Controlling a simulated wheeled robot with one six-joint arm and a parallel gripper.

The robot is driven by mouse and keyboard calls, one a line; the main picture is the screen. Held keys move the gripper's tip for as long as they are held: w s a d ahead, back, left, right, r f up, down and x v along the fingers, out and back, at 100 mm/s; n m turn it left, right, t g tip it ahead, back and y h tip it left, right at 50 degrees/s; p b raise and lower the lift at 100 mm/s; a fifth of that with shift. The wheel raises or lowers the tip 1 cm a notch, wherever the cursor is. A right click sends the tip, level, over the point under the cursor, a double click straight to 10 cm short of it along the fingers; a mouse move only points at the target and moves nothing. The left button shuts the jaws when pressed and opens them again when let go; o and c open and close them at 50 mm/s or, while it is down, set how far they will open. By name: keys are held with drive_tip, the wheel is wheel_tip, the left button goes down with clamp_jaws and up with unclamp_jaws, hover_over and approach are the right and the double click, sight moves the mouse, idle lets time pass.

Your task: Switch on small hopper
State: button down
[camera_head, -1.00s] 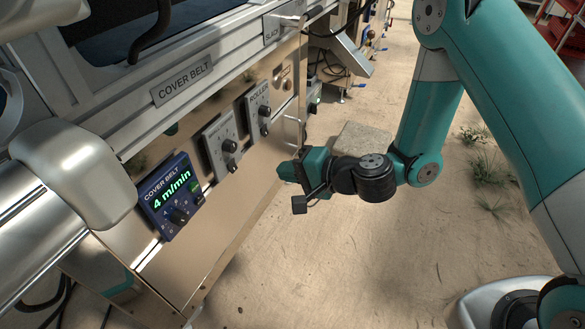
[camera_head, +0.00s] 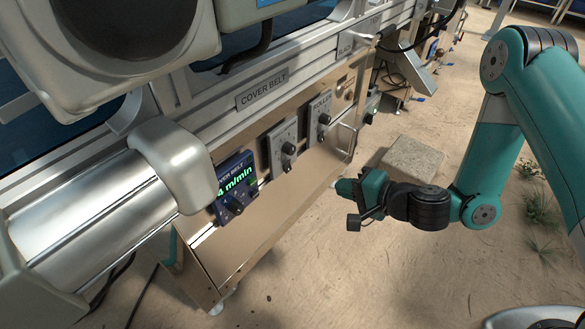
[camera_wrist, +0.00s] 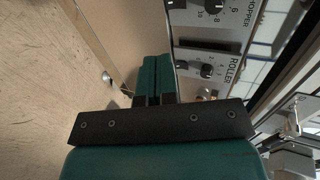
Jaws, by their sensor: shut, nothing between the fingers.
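A grey control box labelled HOPPER (camera_wrist: 212,20) shows at the top of the wrist view with black knobs; only part of its label is in frame. The middle grey box (camera_head: 283,148) on the metal panel in the head view has a label too small to read. Next to it is the ROLLER box (camera_head: 319,118), which also shows in the wrist view (camera_wrist: 222,84) with dark knobs. My gripper (camera_head: 340,187) is shut and empty, in front of and below these boxes. In the wrist view its closed teal fingers (camera_wrist: 155,72) are left of the ROLLER box, apart from the knobs.
The COVER BELT box (camera_head: 234,186) with a green 4 m/min display is left of the grey boxes. A pale roller housing (camera_head: 170,160) juts out at left. A handle (camera_head: 346,140) sticks out near the ROLLER box. A stone block (camera_head: 412,160) lies on the sandy floor.

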drive_tip(key=shift+a, duration=0.1)
drive_tip(key=b, duration=0.2)
approach(289, 171)
drive_tip(key=x, duration=0.6)
drive_tip(key=shift+w+a+f, duration=0.3)
drive_tip(key=shift+w+a, duration=0.1)
